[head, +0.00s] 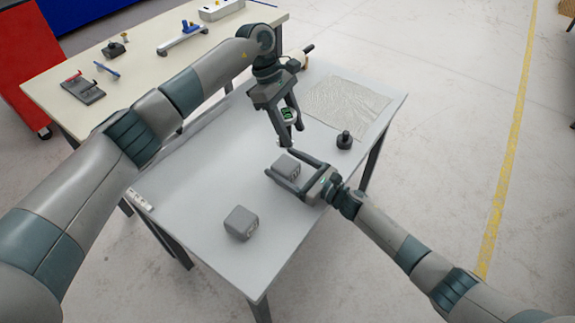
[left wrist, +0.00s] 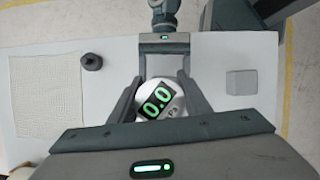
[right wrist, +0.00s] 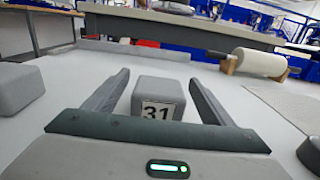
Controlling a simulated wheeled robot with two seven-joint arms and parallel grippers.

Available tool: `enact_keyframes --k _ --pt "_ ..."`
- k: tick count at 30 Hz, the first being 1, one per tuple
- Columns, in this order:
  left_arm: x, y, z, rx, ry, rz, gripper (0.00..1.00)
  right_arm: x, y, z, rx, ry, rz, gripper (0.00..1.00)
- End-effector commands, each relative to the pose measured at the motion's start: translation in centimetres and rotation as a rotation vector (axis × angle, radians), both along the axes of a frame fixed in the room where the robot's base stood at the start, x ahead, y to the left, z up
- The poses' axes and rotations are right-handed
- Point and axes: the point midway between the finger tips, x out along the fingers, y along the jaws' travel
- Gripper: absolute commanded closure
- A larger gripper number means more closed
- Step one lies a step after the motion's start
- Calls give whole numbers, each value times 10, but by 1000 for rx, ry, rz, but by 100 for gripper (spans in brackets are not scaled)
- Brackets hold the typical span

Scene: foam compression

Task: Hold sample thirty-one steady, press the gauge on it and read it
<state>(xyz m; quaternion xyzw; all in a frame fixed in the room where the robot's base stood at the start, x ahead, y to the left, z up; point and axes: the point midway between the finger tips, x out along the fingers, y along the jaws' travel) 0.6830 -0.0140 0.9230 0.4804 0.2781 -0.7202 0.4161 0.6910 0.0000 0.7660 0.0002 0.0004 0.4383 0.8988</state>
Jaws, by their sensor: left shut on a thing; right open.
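My left gripper (head: 287,117) is shut on the gauge (head: 289,114), a round white tool with a dark screen, held above the table. In the left wrist view the gauge (left wrist: 157,98) reads 0.0 in green digits. Sample thirty-one (right wrist: 158,97), a grey block with a white "31" label, sits on the table between the fingers of my open right gripper (right wrist: 158,80). Gaps show on both sides of it. The head view shows the sample (head: 288,166) below the gauge, apart from it. The left wrist view hides the sample behind the gauge.
A second grey block (head: 241,222) stands at the table's near side. A black knobbed weight (head: 345,140) stands right of the grippers, near a flat textured sheet (head: 346,102). A white roll (right wrist: 258,62) lies on a wooden stand. A cream table (head: 140,75) with several tools adjoins.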

Motion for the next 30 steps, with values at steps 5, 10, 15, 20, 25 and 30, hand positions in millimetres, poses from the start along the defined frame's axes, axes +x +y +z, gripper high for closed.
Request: enact_keyframes --k 5,10,15,20,25,30 --pt "0 0 1 -1 -1 -1 88 0 0 0 0 0 0 52" --pt "0 0 0 0 -1 0 88 0 0 0 0 0 0 67" --pt "0 0 -15 -2 1 42 88 0 0 0 0 0 0 67" --pt "1 -2 -36 -6 0 108 88 0 0 0 0 0 0 67" --pt "2 -2 -39 -8 -1 123 88 0 0 0 0 0 0 67" --pt "2 -2 -39 -7 -1 122 88 0 0 0 0 0 0 67"
